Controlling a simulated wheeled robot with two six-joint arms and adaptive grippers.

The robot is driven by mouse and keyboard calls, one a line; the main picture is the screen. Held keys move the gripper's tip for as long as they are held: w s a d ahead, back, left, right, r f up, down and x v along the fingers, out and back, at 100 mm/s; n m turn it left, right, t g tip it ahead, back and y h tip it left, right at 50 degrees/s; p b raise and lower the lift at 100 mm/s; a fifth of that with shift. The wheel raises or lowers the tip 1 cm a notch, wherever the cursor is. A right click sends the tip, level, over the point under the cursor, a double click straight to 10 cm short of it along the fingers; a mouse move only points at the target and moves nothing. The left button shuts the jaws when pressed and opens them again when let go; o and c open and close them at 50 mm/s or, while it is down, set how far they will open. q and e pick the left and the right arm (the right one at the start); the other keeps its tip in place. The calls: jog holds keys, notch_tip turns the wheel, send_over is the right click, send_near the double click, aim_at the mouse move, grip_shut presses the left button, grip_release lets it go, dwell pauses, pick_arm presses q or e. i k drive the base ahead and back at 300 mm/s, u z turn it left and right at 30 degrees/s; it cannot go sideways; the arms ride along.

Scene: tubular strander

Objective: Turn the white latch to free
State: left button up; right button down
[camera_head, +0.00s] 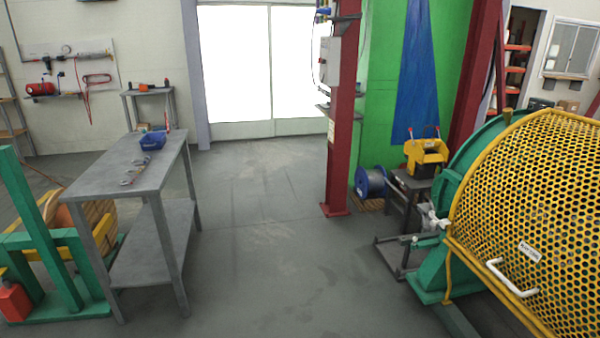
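A small whitish latch (437,221) sits at the left edge of a yellow perforated guard (535,190) on the right of the head view. It is small in the picture, and I cannot tell which way it is turned. The guard looks lowered over the green machine frame (480,160). Neither of my grippers shows in this view.
A grey workbench (125,165) with a blue bin (152,140) stands at the left. A dark red column (343,120) stands at centre right. A low stand with a yellow device (426,153) is left of the guard. The middle floor (255,240) is clear.

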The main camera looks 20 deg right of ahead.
aim_at(441, 222)
jog(key=z, duration=0.35)
jog(key=i, duration=1.25)
jog(key=z, duration=1.05)
jog(key=i, duration=0.85)
jog(key=z, duration=1.55)
jog(key=i, duration=0.6)
jog(key=z, duration=0.5)
